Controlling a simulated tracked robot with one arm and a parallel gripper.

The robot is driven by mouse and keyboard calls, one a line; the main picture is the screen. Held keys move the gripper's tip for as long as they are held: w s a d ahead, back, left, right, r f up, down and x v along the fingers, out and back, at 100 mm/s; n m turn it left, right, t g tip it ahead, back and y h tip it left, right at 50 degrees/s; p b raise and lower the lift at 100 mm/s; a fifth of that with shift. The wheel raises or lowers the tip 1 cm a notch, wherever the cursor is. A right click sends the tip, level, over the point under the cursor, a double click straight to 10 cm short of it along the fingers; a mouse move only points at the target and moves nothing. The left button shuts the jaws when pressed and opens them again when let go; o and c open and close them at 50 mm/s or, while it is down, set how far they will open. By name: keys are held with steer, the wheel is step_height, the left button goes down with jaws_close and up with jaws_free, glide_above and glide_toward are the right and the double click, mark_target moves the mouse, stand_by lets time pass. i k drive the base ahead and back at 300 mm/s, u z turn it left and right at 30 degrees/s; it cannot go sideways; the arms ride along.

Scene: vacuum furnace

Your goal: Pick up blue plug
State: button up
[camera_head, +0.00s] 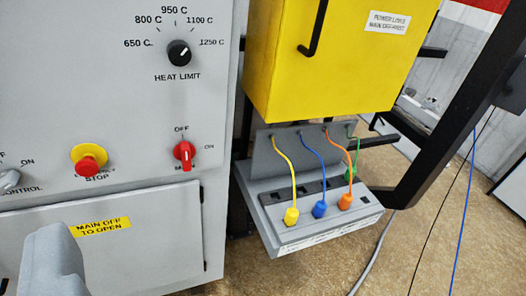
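The blue plug (319,209) sits on the grey angled panel (272,232) below the yellow box, between the yellow plug (291,216) and the orange plug (345,202). A blue cable runs from its top up to the panel's back plate. Only a blurred grey part of my gripper (55,262) shows at the lower left edge, well left of the blue plug and apart from it. Its fingertips cannot be made out, so its opening is unclear. Nothing is seen held.
The yellow box (325,60) overhangs the panel from above. A green plug (348,174) is at the panel's back right. The grey cabinet (100,140) with a red switch (184,152) and stop button (89,160) stands at left. Black frame bars (440,120) stand at right.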

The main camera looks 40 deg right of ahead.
mark_target(320, 208)
steer(key=z, duration=1.3)
steer(key=k, duration=1.2)
steer(key=z, duration=0.35)
steer(key=i, duration=1.75)
steer(key=u, duration=0.6)
